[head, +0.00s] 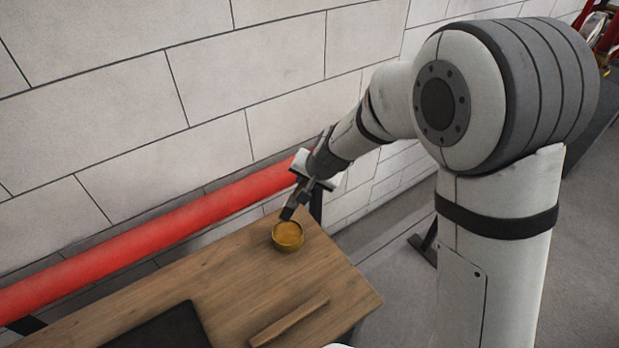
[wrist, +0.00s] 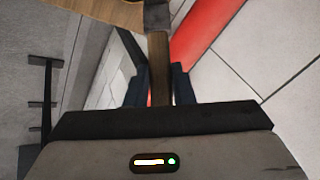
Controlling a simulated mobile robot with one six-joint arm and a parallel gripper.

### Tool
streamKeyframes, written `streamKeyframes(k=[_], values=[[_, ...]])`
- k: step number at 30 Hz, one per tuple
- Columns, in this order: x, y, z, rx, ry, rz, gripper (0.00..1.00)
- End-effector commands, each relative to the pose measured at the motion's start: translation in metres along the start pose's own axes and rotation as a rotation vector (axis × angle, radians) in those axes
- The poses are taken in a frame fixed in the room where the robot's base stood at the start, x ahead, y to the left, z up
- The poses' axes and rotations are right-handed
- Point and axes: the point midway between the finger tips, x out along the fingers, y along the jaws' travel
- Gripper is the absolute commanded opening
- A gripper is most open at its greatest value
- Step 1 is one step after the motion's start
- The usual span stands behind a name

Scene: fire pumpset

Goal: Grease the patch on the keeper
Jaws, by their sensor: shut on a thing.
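My gripper (head: 302,191) is above the far right corner of the wooden table. In the wrist view my gripper (wrist: 160,88) is shut on the wooden handle of a brush (wrist: 158,62), with the brush's dark head pointing away. In the head view the brush (head: 289,211) slants down to a round yellow-brown pot (head: 288,237), its tip at the pot's far rim. I cannot tell whether the tip touches the contents. I cannot make out the keeper or its patch in either view.
The wooden table (head: 236,270) holds a wooden strip (head: 289,320) near the front edge and a dark flat panel (head: 160,330) at the lower left. A red pipe (head: 150,228) runs along the block wall behind. The tabletop between pot and strip is clear.

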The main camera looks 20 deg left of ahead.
Motion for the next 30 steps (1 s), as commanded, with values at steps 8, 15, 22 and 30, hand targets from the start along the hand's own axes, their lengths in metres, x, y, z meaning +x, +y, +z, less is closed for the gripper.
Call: streamKeyframes(k=[8,15,22,30], values=[[0.025,0.013,0.007,0.006,0.001,0.002,0.00],[0.045,0.023,0.014,0.007,0.002,0.002,0.00],[0.048,0.025,0.015,0.006,0.003,0.002,0.00],[0.047,0.025,0.014,0.007,0.003,0.002,0.00]])
